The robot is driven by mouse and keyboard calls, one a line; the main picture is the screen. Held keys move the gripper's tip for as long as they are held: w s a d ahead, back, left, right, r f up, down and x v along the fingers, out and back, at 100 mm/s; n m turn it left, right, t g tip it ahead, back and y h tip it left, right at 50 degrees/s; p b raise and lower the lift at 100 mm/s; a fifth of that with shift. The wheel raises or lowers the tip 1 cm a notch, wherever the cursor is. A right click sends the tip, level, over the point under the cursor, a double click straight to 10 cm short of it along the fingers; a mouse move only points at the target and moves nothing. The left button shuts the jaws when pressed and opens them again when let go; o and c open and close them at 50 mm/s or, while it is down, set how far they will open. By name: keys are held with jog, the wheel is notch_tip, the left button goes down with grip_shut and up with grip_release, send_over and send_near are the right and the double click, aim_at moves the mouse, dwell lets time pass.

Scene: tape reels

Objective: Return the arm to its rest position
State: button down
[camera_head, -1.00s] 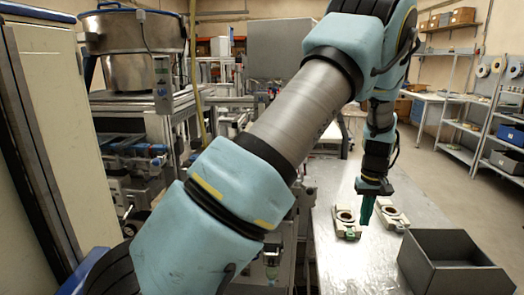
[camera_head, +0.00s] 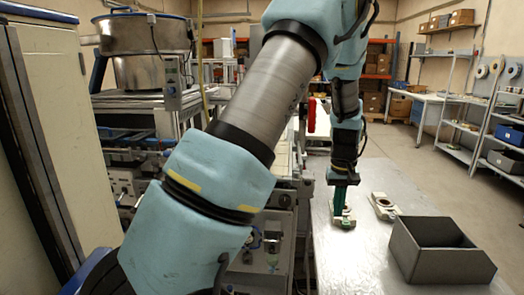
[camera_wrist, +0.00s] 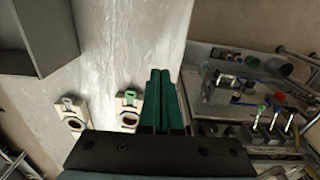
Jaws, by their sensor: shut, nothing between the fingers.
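My arm reaches from the lower left of the head view up and over to the table. My gripper (camera_head: 339,212) points down above the metal table, with its green fingers together and nothing between them. In the wrist view the fingers (camera_wrist: 163,90) also lie side by side. Two pale reel holders with round holes lie on the table. The right holder (camera_head: 384,207) is clear of the gripper. The left holder (camera_head: 344,223) is partly hidden behind the fingers; I cannot tell in the head view whether they touch. In the wrist view the left holder (camera_wrist: 129,120) shows apart from the fingers.
A dark grey open box (camera_head: 440,265) stands on the table (camera_head: 345,268) at the right front. Machinery (camera_head: 265,250) stands close along the table's left side. Shelves (camera_head: 490,130) with reels stand at the far right. The table's front middle is clear.

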jog(key=s+a+r, duration=0.1)
jog(key=a+r, duration=0.1)
jog(key=a, duration=0.5)
jog(key=s+a+r, duration=0.1)
jog(key=a+r, duration=0.1)
jog(key=a, duration=0.5)
jog(key=s+a+r+t, duration=0.1)
jog(key=s+a+r, duration=0.1)
jog(key=s+a, duration=0.8)
jog(key=a, duration=0.4)
jog(key=shift+s+a+t, duration=0.2)
jog(key=shift+t, duration=0.1)
